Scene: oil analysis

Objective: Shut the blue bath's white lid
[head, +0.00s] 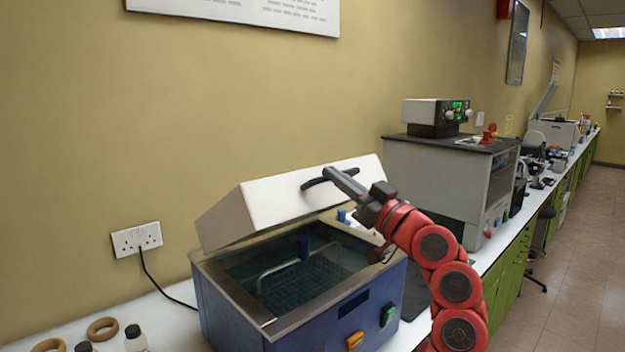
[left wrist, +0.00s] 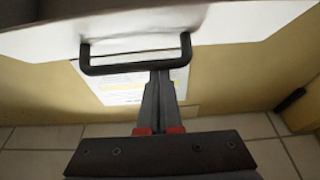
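The blue bath (head: 290,319) stands on the bench with its basin open, a wire rack inside. Its white lid (head: 262,205) is raised and tilted above the back of the basin. The lid's black handle (head: 318,180) is on its front face; it also shows in the left wrist view (left wrist: 105,69). My left gripper (head: 336,174) is at the handle, its fingers together. My right gripper is not in view.
A grey instrument (head: 430,175) with a black top stands right of the bath. Cork rings (head: 102,329) and small bottles (head: 135,338) are on the bench at the left. A wall socket (head: 137,239) with a cable is behind.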

